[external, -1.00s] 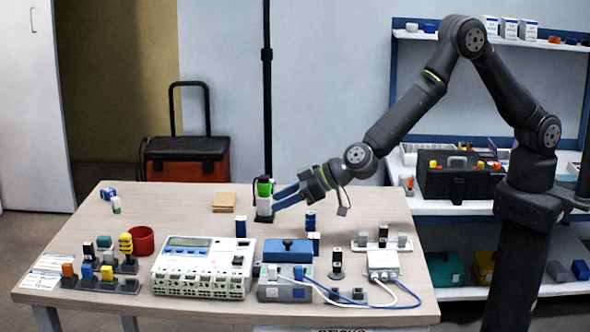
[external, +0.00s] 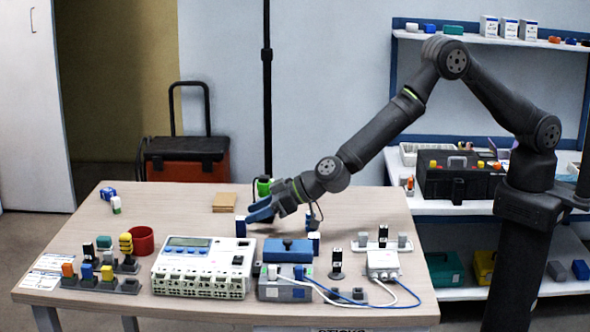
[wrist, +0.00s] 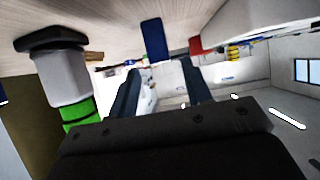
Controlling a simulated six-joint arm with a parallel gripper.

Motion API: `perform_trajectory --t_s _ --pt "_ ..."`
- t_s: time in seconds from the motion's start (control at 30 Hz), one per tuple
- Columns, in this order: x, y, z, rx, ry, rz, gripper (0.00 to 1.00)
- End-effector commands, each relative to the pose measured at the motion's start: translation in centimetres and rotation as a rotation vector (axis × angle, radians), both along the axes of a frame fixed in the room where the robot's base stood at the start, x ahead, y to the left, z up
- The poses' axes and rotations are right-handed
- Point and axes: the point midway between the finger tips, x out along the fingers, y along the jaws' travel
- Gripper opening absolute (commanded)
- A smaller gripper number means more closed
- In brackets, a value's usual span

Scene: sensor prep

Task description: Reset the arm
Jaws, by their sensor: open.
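My gripper (external: 257,210) hangs above the middle of the table (external: 178,208), its blue fingers pointing left and slightly down. In the wrist view the two fingers of my gripper (wrist: 163,82) are spread, with nothing between them. A green and white cylinder (external: 263,187) on a black foot stands behind the gripper and is partly hidden by it. In the wrist view this cylinder (wrist: 65,80) is at the left, outside the fingers. A blue block with a white face (external: 240,227) stands near the fingertips; I cannot tell whether they touch. A blue block (wrist: 154,40) shows beyond the fingers in the wrist view.
A white meter box (external: 203,267), a blue-lidded box (external: 287,250) and a white cable box (external: 383,263) stand along the front. A red ring (external: 141,240) and several small blocks are at the left. The table's back left is mostly clear.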

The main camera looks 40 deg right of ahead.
Motion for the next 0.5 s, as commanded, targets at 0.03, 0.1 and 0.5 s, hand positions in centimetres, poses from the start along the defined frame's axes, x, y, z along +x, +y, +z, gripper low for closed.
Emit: perform_trajectory --t_s 0.03,0.1,0.5 --pt "0.6 0.5 -0.5 0.000 0.002 -0.002 0.45" --pt "1.2 1.1 -1.1 0.000 0.002 0.000 0.45" --pt "2.9 3.0 -2.5 0.001 0.001 0.002 0.45"
